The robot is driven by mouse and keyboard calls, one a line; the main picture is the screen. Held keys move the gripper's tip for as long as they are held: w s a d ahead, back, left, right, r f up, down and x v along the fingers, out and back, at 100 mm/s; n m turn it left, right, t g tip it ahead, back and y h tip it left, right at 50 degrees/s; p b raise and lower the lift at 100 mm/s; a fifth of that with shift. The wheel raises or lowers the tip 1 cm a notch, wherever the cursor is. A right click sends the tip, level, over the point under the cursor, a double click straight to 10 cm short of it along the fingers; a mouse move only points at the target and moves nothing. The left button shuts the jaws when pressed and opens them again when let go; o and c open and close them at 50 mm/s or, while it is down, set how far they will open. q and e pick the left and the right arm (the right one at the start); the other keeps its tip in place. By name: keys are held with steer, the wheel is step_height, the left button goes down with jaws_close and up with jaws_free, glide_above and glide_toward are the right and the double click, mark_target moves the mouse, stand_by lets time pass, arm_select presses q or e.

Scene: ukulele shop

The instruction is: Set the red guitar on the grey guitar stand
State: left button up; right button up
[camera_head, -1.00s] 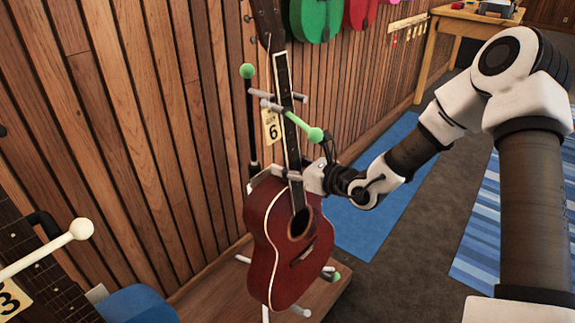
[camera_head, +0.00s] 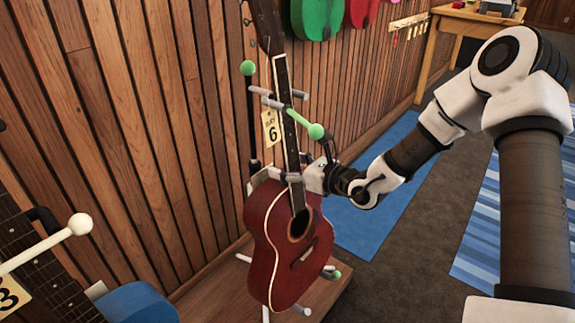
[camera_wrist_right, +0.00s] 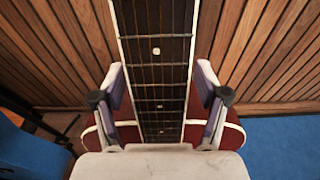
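The red guitar (camera_head: 272,240) stands nearly upright, leaning slightly, on the grey guitar stand (camera_head: 268,94) by the wood wall. Its neck passes between the stand's upper grey arms, one of which ends in a green knob. Its lower body is at the lower supports; exact contact there is partly hidden. My right gripper (camera_head: 293,177) is around the neck just above the body. In the right wrist view, the fingers (camera_wrist_right: 160,92) are spread on both sides of the fretted neck (camera_wrist_right: 157,60), with narrow gaps. My left gripper is out of view.
A tag with a 6 (camera_head: 271,127) hangs by the stand. Another instrument's neck (camera_head: 40,265) and a white-knobbed support (camera_head: 78,225) are at lower left. A blue mat (camera_head: 375,215) lies behind my right arm. Green and pink instruments hang at the top.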

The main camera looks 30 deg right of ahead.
steer(key=shift+f, duration=0.15)
steer(key=v, duration=0.6)
steer(key=shift+d+r, duration=0.2)
steer(key=shift+r, duration=0.05)
steer(key=shift+s, duration=0.65)
